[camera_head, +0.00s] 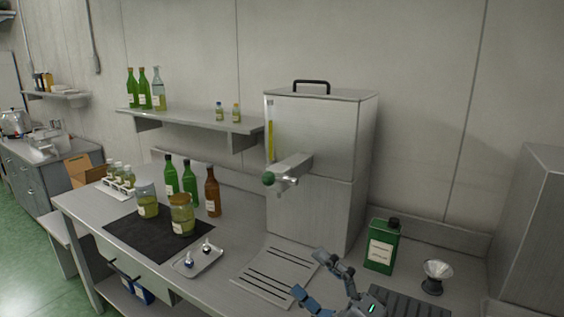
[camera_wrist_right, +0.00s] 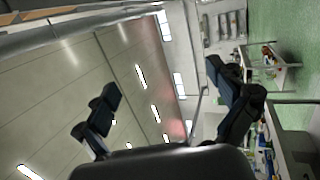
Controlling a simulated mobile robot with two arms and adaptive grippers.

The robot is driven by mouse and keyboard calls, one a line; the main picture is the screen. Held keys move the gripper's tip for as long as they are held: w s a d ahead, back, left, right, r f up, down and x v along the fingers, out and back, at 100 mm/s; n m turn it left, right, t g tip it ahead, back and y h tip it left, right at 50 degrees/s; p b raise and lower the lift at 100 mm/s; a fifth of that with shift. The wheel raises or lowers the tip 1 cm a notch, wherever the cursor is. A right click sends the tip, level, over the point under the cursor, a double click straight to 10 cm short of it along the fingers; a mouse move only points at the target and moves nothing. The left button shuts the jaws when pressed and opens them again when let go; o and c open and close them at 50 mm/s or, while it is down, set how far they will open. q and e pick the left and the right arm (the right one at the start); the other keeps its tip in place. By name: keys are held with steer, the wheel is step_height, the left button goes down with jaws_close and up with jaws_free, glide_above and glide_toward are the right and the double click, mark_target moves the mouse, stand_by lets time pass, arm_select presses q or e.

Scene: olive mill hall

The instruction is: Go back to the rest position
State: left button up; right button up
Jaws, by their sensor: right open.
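My right gripper (camera_head: 317,278) shows at the bottom of the head view, above the front part of the steel counter. Its two blue-grey fingers are apart with nothing between them. In the right wrist view the right gripper (camera_wrist_right: 165,110) also shows open and empty, with the ceiling and hall behind it. My left gripper does not show in either view.
Near the right gripper are a slotted drip grate (camera_head: 272,272), a green tin (camera_head: 381,247) and a metal funnel (camera_head: 436,274). A steel tank with a tap (camera_head: 318,150) stands behind. Left are jars on a black mat (camera_head: 122,232), bottles and a small tray (camera_head: 198,262).

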steer(key=w+d+f+m+t+h, duration=0.1)
steer(key=d+f+m+t+h, duration=0.25)
steer(key=d+m+h, duration=0.45)
steer(key=d+f+m+t+h, duration=0.2)
steer(key=d+f+m+h, duration=0.25)
steer(key=m+h, duration=0.4)
steer(key=s+d+f+m+g+h, duration=0.1)
steer(key=s+d+f+m+g, duration=0.15)
steer(key=f, duration=0.25)
steer(key=s+d+f+m+g+h, duration=0.1)
steer(key=s+d+f+m+g, duration=0.15)
steer(key=f+m, duration=0.2)
steer(key=s+a+f+m+g+y, duration=0.1)
steer(key=s+f+g, duration=0.55)
steer(key=s, duration=0.45)
steer(key=s+a+f+m+g+y, duration=0.1)
steer(key=s+f+g, duration=0.5)
steer(key=s, duration=0.5)
step_height(320, 180, down, 27)
steer(key=s+d+f+g, duration=0.1)
steer(key=s+d+f, duration=0.2)
steer(key=s+f, duration=1.4)
steer(key=shift+s+f+h+b, duration=0.15)
steer(key=shift+s+h+b, duration=0.05)
steer(key=shift+h+b, duration=0.2)
